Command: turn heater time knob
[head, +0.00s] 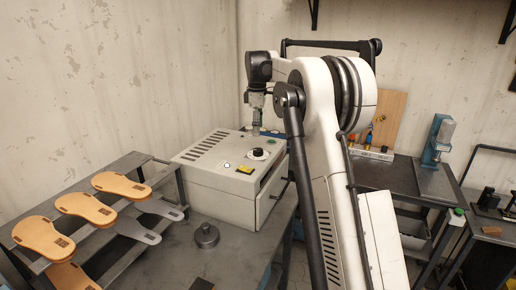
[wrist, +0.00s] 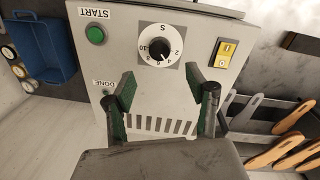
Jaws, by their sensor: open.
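The heater is a pale grey box (head: 205,182) on the table, and its top panel (wrist: 190,95) fills much of the wrist view. The time knob (head: 258,152) is black with a white pointer mark, on a numbered dial. It also shows in the wrist view (wrist: 159,48), upper middle. My gripper (head: 256,129) points down over the panel, behind the knob in the head view. In the wrist view my gripper (wrist: 160,75) has its green-padded fingers apart, with nothing between them. The knob appears beyond the fingertips, and I see no contact.
A green START button (wrist: 95,35) and a yellow switch (wrist: 226,50) flank the dial. A blue bin (wrist: 42,45) stands beside the heater. A rack of sandal soles (head: 118,186) and a round metal weight (head: 206,236) are nearby.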

